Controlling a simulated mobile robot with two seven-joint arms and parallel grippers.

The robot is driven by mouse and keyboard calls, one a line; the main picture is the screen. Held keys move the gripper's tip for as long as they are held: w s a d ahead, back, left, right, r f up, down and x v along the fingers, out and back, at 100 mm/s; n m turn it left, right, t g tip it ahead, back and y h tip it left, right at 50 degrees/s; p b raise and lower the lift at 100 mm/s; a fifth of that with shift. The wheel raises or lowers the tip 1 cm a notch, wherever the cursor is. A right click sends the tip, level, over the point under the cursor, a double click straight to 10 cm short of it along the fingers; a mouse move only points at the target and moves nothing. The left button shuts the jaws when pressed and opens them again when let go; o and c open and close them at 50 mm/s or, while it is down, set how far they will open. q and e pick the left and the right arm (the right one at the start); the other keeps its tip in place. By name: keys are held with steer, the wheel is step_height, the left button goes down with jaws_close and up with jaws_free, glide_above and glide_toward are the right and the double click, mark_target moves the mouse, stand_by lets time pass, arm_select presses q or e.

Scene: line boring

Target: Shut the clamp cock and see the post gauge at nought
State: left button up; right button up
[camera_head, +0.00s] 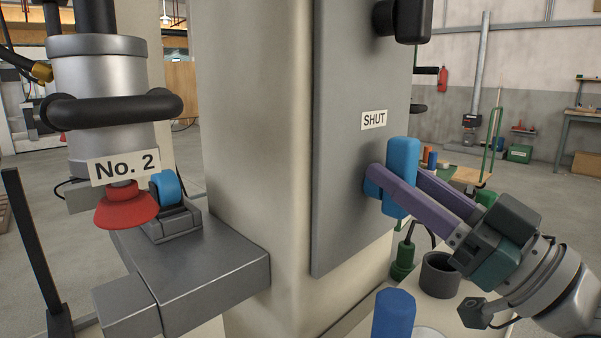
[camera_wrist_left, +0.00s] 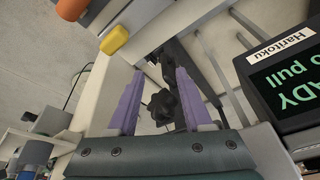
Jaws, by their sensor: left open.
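A blue cross-shaped handle (camera_head: 403,160), seemingly the clamp cock, sits on the grey panel (camera_head: 345,185) with its long bar upright, below a label reading SHUT (camera_head: 374,120). My right gripper (camera_head: 396,180) has its purple fingers at the handle, one in front of the bar and one at its right side. Whether they press on it cannot be told. In the left wrist view my left gripper (camera_wrist_left: 155,95) is open, and a black lobed knob (camera_wrist_left: 162,106) shows between its fingers, apart from them. No post gauge face can be made out.
A machine head marked No. 2 (camera_head: 124,167) with a red cup (camera_head: 126,207) stands left, above a grey metal block (camera_head: 200,275). A blue cylinder (camera_head: 393,315) and a dark cup (camera_head: 440,274) stand lower right. A display box (camera_wrist_left: 285,85) is at the left wrist view's right.

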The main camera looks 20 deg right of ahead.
steer(key=shift+o, duration=1.2)
steer(key=v, duration=1)
steer(key=shift+b, duration=0.3)
